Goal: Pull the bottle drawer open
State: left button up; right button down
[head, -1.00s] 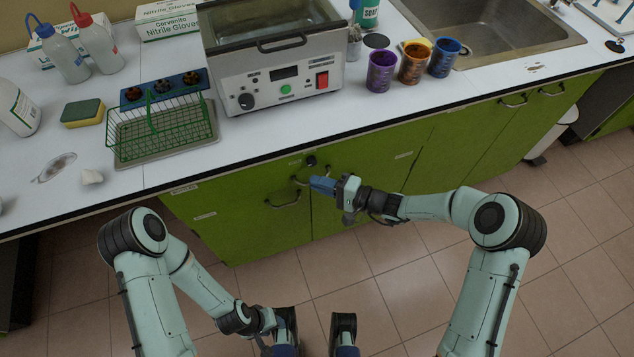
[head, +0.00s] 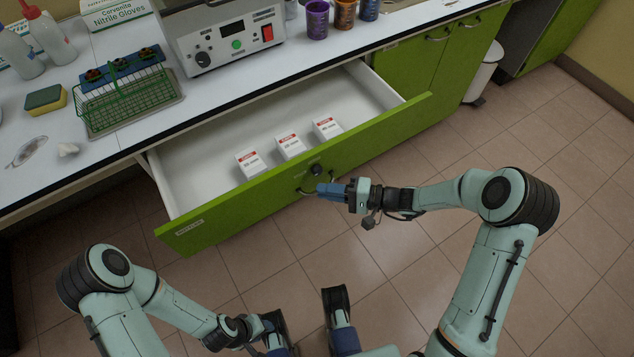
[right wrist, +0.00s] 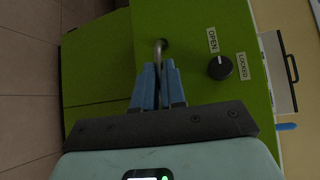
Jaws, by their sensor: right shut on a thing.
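The bottle drawer (head: 370,146) stands pulled out from under the counter, its white inside showing and its green front facing me. Its metal handle (head: 309,190) is on the front, and it also shows in the right wrist view (right wrist: 158,48). My right gripper (head: 322,188) is shut on this handle; its blue fingers (right wrist: 158,80) close around the bar. A black knob (right wrist: 220,67) sits beside the handle, near labels OPEN and LOCKED. My left gripper (head: 247,329) is low in the head view, away from the drawer; its fingers are not clear.
Several small white boxes with red tops, such as this one (head: 290,146), stand in the drawer near its front. The counter (head: 70,118) holds a green wire rack (head: 130,104), a sponge (head: 45,98) and a bath device (head: 228,45). Tiled floor lies free before the drawer.

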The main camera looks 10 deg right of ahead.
pick_arm(q)
jog(key=shift+s+d+r+p, duration=0.15)
jog(key=shift+s, duration=0.2)
jog(key=shift+s+d+r+p, duration=0.15)
jog(key=shift+s, duration=0.2)
pick_arm(e)
jog(key=s+d, duration=0.3)
jog(key=s, duration=0.6)
jog(key=shift+f, duration=0.1)
jog(key=c, duration=1.2)
grip_release()
pick_arm(q)
jog(key=shift+s+r+p, duration=0.2)
jog(key=shift+r+p, duration=0.2)
jog(key=shift+p, duration=0.05)
pick_arm(e)
jog(key=v, duration=1.3)
jog(key=shift+d, duration=0.15)
